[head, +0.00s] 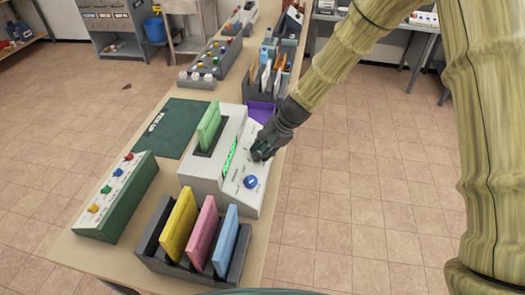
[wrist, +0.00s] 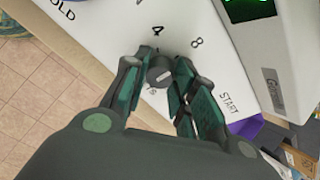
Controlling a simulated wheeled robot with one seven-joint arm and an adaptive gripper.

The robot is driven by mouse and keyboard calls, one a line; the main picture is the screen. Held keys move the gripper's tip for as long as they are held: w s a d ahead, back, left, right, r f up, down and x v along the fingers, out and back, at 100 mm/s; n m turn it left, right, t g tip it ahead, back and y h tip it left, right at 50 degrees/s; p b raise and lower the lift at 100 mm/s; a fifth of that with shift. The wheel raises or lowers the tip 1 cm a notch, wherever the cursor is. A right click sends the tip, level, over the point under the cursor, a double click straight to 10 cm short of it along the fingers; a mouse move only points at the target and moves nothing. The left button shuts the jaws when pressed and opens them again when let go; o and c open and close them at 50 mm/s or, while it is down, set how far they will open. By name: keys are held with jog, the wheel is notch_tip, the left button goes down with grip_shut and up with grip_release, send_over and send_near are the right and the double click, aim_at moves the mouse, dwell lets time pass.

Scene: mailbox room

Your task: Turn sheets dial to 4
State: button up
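The sheets dial (wrist: 159,76) is a small grey round knob on the white panel of the machine (head: 204,184). In the wrist view the numbers 4 and 8 are printed beyond it, and its label is partly hidden. A short pale mark on the knob runs at a slant; which number it points to is unclear. My gripper (wrist: 160,70) has one finger on each side of the knob, its tips close against it. In the head view my gripper (head: 260,152) covers the dial from the right side of the machine.
A blue knob (head: 250,182) is nearer on the same panel. A green card (head: 209,124) stands in the machine. A rack (head: 156,248) of coloured cards and a green button box (head: 118,195) are nearby. A purple tray (head: 261,111) lies behind my gripper.

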jog(key=shift+f+n+b, duration=0.1)
jog(key=shift+n+b, duration=0.25)
jog(key=shift+n, duration=0.05)
jog(key=shift+n+b, duration=0.7)
jog(key=shift+n, duration=0.3)
jog(key=n+b, duration=0.2)
jog(key=n, duration=0.1)
jog(key=shift+s+f+n+t, duration=0.1)
jog(key=shift+n+t, duration=0.2)
jog(key=n+b, duration=0.1)
jog(key=n, duration=0.1)
jog(key=n+b, duration=0.2)
jog(key=n, duration=0.1)
jog(key=shift+t+y, duration=0.3)
jog(key=o, duration=1)
jog(key=shift+o, duration=0.2)
jog(key=shift+d+r, duration=0.1)
jog(key=shift+r, duration=0.2)
jog(key=v, duration=1.1)
jog(key=shift+s+d+r, duration=0.15)
jog(key=shift+d+r, duration=0.05)
jog(key=shift+d, duration=0.05)
